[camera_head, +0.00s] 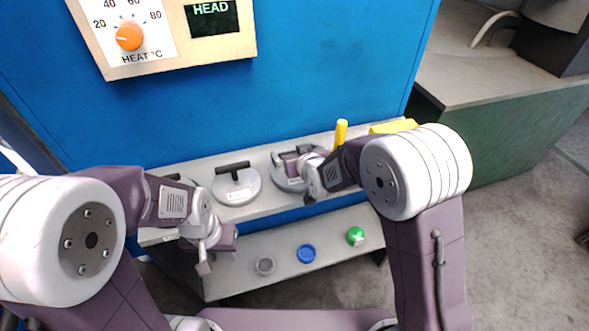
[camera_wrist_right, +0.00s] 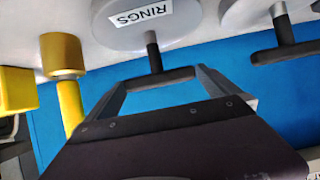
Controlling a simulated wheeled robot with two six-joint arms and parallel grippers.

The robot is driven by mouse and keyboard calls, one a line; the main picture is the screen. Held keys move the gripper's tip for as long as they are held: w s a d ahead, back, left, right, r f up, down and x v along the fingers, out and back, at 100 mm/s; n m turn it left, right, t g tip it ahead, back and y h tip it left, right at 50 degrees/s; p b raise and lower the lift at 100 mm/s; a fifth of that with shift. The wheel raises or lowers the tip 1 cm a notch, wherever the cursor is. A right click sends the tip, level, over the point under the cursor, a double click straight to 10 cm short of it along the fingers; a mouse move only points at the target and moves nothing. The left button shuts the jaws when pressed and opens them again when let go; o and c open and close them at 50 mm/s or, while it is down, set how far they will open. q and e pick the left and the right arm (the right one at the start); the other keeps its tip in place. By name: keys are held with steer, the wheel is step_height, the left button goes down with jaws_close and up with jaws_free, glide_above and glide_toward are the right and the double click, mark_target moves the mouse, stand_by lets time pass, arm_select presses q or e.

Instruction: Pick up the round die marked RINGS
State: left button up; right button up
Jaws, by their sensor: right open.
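The RINGS die (camera_wrist_right: 188,22) is a round grey disc with a white label reading RINGS and a black T-shaped handle (camera_wrist_right: 155,76). It lies at the top of the right wrist view. My right gripper (camera_wrist_right: 160,80) is open, with its two fingers apart near the ends of the handle's crossbar; I cannot tell whether they touch it. In the head view the disc under my right gripper (camera_head: 297,163) is a grey die (camera_head: 282,184), partly covered by the gripper. My left gripper (camera_head: 217,250) hangs in front of the shelf, away from the dies; its opening is unclear.
Another die (camera_head: 237,190) with a black handle stands left on the upper shelf (camera_head: 262,209); one more is partly behind my left arm. A yellow post (camera_head: 341,132) and yellow block (camera_head: 395,126) stand right. Grey (camera_head: 265,266), blue (camera_head: 307,254) and green (camera_head: 355,236) round items sit on the lower shelf.

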steer(key=shift+w+a+f, duration=0.15)
steer(key=shift+w+f, duration=0.15)
steer(key=shift+w, duration=0.2)
steer(key=shift+s, duration=0.1)
steer(key=shift+s+r, duration=0.1)
steer(key=c, duration=1.4)
steer(key=shift+r, duration=0.2)
steer(key=c, duration=0.4)
step_height(320, 180, up, 9)
steer(key=shift+r+p, duration=0.2)
steer(key=shift+p, duration=0.65)
steer(key=shift+r, duration=0.25)
